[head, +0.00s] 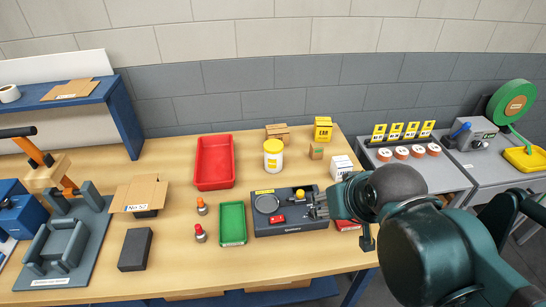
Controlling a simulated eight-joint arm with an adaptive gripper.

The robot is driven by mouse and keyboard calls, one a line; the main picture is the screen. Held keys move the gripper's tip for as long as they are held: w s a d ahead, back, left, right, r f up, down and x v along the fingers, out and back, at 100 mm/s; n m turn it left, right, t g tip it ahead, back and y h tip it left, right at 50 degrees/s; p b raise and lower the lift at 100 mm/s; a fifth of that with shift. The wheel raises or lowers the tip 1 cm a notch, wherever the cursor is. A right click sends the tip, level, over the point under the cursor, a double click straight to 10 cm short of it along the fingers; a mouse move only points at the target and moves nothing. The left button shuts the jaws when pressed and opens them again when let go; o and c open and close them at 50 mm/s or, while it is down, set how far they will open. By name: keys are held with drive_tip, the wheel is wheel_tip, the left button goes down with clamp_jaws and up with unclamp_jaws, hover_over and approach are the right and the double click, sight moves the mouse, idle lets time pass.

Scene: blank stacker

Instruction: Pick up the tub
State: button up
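The tub is most likely the white round container (273,162) with a yellow band, standing upright on the wooden table near its back. A red tray (200,168) lies just to its left. My gripper (312,206) is to the right of the tub and nearer the camera, over the right end of a dark grey device (275,224). It is clearly apart from the tub. The fingers are small and seen from behind the arm, so their opening is hard to make out. My arm comes in from the lower right and covers part of the table's right edge.
Cardboard boxes (278,132) and a yellow box (323,128) stand behind and right of the tub. A white box (341,166) is further right. A green tray (232,224) and two small bottles (200,234) are in front. Bare wood lies around the tub's front.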

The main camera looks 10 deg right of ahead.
idle(0.3)
drive_tip(key=o, duration=0.7)
drive_tip(key=shift+r, duration=0.15)
